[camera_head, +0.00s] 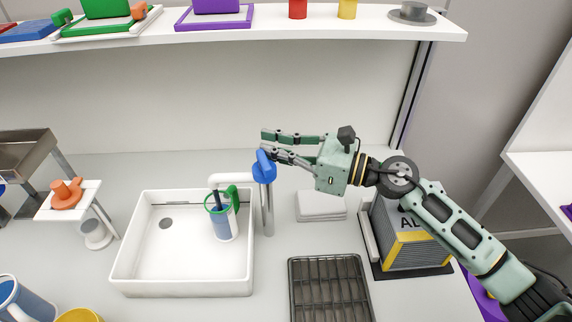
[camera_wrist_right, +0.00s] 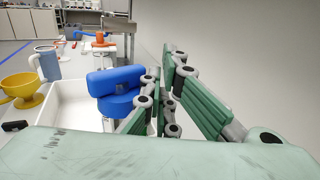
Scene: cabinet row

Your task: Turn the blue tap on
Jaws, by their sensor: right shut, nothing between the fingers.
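The tap stands behind the right side of the white sink (camera_head: 132,262), with a grey post (camera_head: 267,212) and a white spout (camera_head: 232,180) over the basin. Its blue handle (camera_head: 264,170) is on top of the post and appears tilted; it also shows in the right wrist view (camera_wrist_right: 115,83). My right gripper (camera_head: 265,141) is shut and empty, with its fingertips right at the top of the blue handle. I cannot tell whether they touch it. No water stream is visible. My left gripper is not in view.
A blue and green cup (camera_head: 224,224) stands in the sink under the spout. A dark drying rack (camera_head: 330,290) and a grey and yellow box (camera_head: 416,250) are to the right. A white shelf (camera_head: 330,24) runs above. Mugs (camera_head: 22,300) sit at front left.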

